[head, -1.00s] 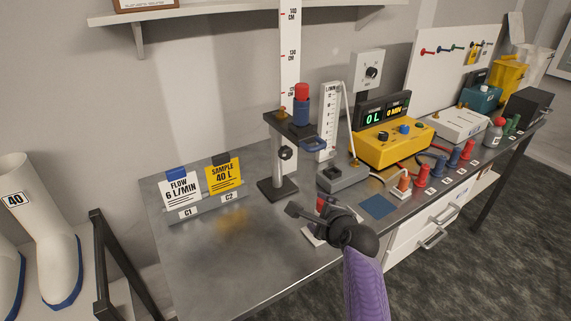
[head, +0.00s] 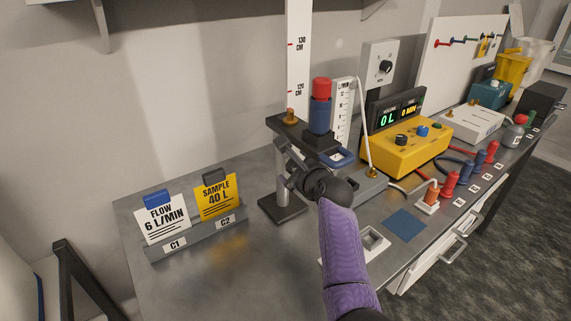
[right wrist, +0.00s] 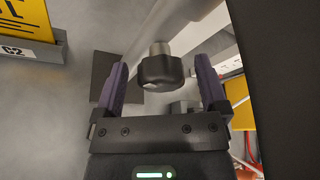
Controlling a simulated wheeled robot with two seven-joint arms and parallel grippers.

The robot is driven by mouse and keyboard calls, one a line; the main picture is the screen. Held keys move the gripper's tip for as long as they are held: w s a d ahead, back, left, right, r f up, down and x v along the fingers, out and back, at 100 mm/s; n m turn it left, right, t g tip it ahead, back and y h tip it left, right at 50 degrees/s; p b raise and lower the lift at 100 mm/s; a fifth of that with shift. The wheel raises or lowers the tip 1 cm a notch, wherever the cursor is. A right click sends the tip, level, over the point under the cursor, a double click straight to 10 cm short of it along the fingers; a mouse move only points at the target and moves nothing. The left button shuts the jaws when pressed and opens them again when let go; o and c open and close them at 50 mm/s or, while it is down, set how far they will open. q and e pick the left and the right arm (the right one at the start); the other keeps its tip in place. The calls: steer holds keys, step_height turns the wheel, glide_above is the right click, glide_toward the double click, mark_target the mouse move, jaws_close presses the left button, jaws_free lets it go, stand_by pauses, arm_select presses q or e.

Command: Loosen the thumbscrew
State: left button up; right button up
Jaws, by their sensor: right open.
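The thumbscrew (right wrist: 160,72) is a dark round knob on a short metal shaft in the right wrist view. My right gripper (head: 284,170) is at the post, just below the top platform. Its purple-padded fingers (right wrist: 160,68) are open, one on each side of the knob, with visible gaps. My left gripper is not in view.
Card holders (head: 196,235) stand left. A yellow meter box (head: 402,152) is right. The front-left bench is clear.

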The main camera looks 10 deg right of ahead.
steer(key=shift+w+f, duration=0.1)
steer(key=shift+w, duration=0.25)
steer(key=shift+s, duration=0.1)
steer(key=shift+c, duration=0.6)
jaws_close()
